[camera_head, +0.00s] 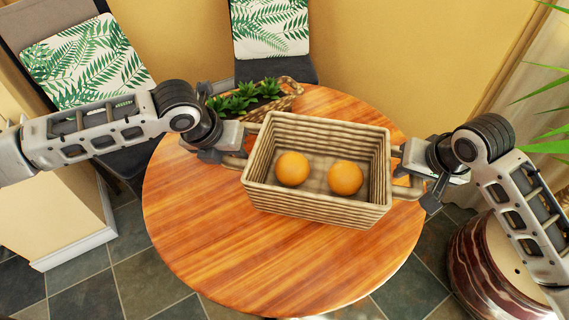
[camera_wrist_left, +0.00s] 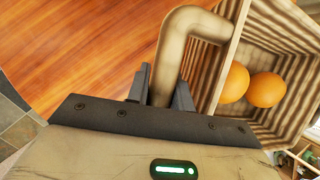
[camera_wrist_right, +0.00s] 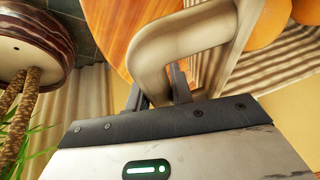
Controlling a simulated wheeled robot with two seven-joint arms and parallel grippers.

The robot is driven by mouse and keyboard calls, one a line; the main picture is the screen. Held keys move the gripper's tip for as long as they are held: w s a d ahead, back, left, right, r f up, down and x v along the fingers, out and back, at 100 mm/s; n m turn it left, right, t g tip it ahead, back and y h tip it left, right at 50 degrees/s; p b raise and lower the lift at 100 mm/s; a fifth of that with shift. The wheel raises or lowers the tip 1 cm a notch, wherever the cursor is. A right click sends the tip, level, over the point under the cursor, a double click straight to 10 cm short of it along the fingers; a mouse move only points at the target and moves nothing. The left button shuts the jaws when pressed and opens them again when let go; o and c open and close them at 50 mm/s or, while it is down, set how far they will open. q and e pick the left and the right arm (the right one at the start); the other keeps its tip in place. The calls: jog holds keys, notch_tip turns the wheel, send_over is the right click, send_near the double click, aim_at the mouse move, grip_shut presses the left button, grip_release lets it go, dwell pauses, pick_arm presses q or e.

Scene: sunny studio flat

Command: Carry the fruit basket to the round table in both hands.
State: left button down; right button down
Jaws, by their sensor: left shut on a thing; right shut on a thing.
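The fruit basket (camera_head: 316,200) is a woven beige rectangular box with a handle at each short end, and two oranges (camera_head: 292,169) lie inside it. In the head view it is over the round wooden table (camera_head: 210,235); I cannot tell whether its bottom touches the top. My left gripper (camera_head: 236,156) is shut on the left handle, which shows between its fingers in the left wrist view (camera_wrist_left: 172,75). My right gripper (camera_head: 418,178) is shut on the right handle, which also shows in the right wrist view (camera_wrist_right: 155,60). The basket looks roughly level.
A second, smaller basket with green plants (camera_head: 245,97) stands on the table behind the fruit basket. Chairs with leaf-print cushions (camera_head: 270,28) stand behind and at the left. A striped round pot (camera_head: 490,265) is on the floor at right. The table's front is clear.

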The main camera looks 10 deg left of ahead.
pick_arm(q)
jog(key=shift+w+a, duration=0.1)
pick_arm(e)
jog(key=shift+w+d, duration=0.1)
